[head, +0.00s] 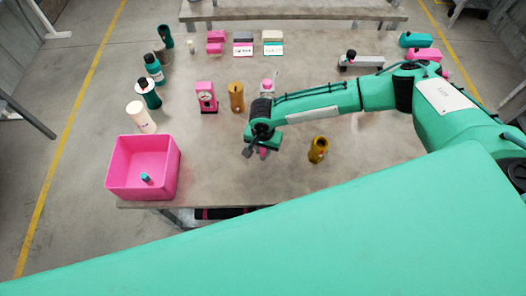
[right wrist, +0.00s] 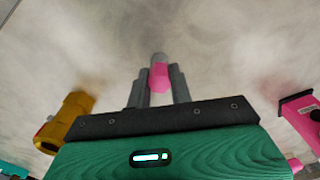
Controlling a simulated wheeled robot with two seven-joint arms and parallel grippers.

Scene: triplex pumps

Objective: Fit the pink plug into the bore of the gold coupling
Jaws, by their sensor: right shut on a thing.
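The pink plug (right wrist: 159,77) is between the two grey fingers of my right gripper (right wrist: 157,88), with a grey end showing beyond its pink part. In the head view my right gripper (head: 262,151) is shut on it above the table, left of the gold coupling. The gold coupling (head: 318,150) stands on the table with a dark round opening facing up. It also shows at the left of the right wrist view (right wrist: 70,118), apart from the plug. My left gripper is not in view.
A second gold part (head: 237,97) and a pink device (head: 206,97) stand behind and left of the gripper. A pink bin (head: 125,182) holding a small teal item is at the front left. Bottles line the left side. Bare table surrounds the coupling.

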